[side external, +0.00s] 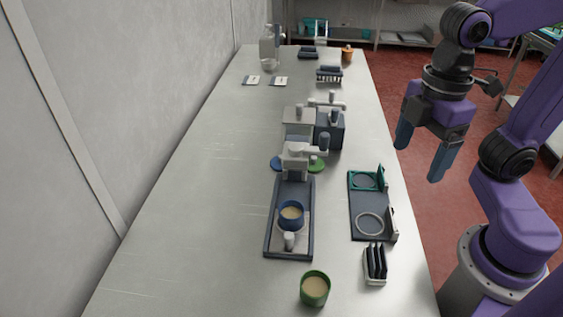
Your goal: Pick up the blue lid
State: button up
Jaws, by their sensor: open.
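A small blue disc, which looks like the blue lid (276,163), lies on the table just left of a grey and white machine, partly hidden by it. A green disc (317,167) lies on the machine's other side. A blue pot (291,223) with beige contents stands in a dark tray (268,240) in front of the machine. A green pot (315,291) with similar contents stands near the front of the table. My gripper (420,158) is open and empty, fingers pointing down, in the air to the right, well apart from the blue disc.
The machine (295,160) and grey boxes (330,130) stand mid-table. A dark board with rings (368,205) and a slotted rack (375,265) lie along the right. Glassware and racks (329,74) stand at the far end. The table's left side is clear, beside a wall.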

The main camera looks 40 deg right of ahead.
jog(key=w+a+r+n, duration=0.1)
jog(key=w+a+n, duration=0.15)
jog(key=w, duration=0.35)
jog(key=w+a+r+n, duration=0.1)
jog(key=w+a+n, duration=0.15)
jog(key=w, duration=0.45)
jog(key=w+d+f+n, duration=0.25)
jog(key=w+n, duration=0.25)
jog(key=w, duration=0.7)
jog(key=w+d+f+n, duration=0.1)
jog(key=w+d+n, duration=0.3)
jog(key=w, duration=0.8)
jog(key=shift+n, duration=0.5)
jog(key=f, duration=0.5)
jog(key=a+f, duration=0.1)
jog(key=f, duration=1.1)
jog(key=shift+s+a, duration=0.2)
jog(key=shift+s+f, duration=0.15)
jog(key=shift+f, duration=1.15)
jog(key=shift+s+f, duration=0.15)
jog(key=shift+f, duration=1.15)
jog(key=c, duration=0.8)
